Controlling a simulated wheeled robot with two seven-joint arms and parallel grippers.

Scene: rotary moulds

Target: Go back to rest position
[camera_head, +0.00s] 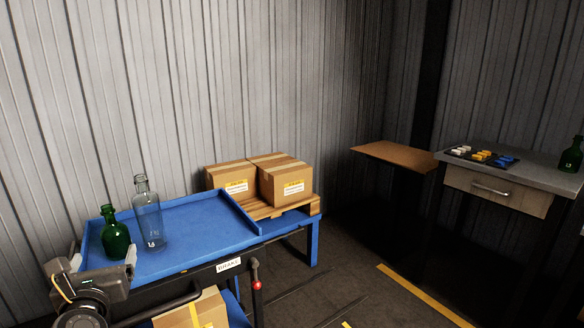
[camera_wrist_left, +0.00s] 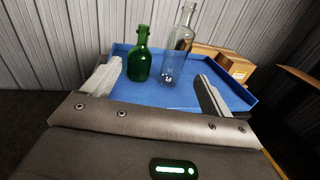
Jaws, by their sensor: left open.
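My left gripper (camera_head: 103,264) is at the lower left of the head view, at the near left corner of the blue tray table. In the left wrist view the left gripper (camera_wrist_left: 155,88) is open, its two fingers wide apart with nothing between them at the tips. Beyond the fingers, a green bottle (camera_head: 115,236) and a taller clear bottle (camera_head: 148,218) stand upright on the blue tray (camera_head: 200,226). The green bottle (camera_wrist_left: 139,62) and clear bottle (camera_wrist_left: 176,50) also show in the left wrist view. My right gripper is not in view.
Two cardboard boxes (camera_head: 285,182) sit on a wooden pallet (camera_head: 266,209) behind the tray. A red-knobbed lever (camera_head: 256,285) sticks out in front. At right, a workbench (camera_head: 540,174) holds a dark tray with coloured pieces (camera_head: 482,156) and another green bottle (camera_head: 571,156). The middle floor is open.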

